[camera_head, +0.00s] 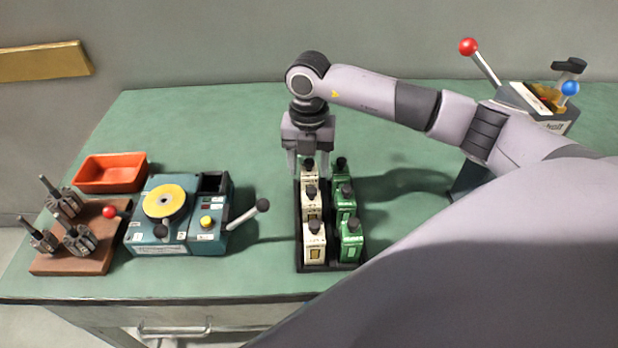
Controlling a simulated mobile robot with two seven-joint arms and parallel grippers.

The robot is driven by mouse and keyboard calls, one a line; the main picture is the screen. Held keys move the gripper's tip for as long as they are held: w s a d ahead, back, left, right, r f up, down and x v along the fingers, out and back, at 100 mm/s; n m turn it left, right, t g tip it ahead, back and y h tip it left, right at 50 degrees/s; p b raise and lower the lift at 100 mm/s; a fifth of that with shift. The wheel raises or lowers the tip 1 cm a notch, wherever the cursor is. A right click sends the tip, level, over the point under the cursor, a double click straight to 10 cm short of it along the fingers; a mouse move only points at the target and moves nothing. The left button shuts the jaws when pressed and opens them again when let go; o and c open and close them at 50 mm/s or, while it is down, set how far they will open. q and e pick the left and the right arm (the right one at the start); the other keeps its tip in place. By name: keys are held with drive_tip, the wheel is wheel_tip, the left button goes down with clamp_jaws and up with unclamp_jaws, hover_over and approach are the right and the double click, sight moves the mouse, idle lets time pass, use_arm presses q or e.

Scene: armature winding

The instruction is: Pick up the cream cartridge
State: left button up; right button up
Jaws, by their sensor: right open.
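Cream cartridges with black caps stand upright in the left column of a black rack (333,267). The front cream cartridge (314,246) and the middle cream cartridge (311,206) are clear to see. The rear cream cartridge (308,175) is partly hidden by my right gripper (308,168). That gripper points down with open fingers, one on each side of the rear cartridge's top. I cannot tell whether the fingers touch it. My left gripper is not in view.
Green cartridges (350,243) fill the rack's right column, close beside the cream ones. A teal machine (160,235) with a yellow disc and lever stands left, near an orange tray (111,173) and a brown board (75,262) with armatures. A lever press (540,105) stands right. The green table behind the rack is clear.

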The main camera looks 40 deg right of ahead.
sight(309, 174)
wheel_tip(309, 174, down, 4)
drive_tip(key=shift+r, duration=0.2)
drive_tip(key=c, duration=0.9)
drive_tip(key=shift+r, duration=0.15)
wheel_tip(309, 174, up, 20)
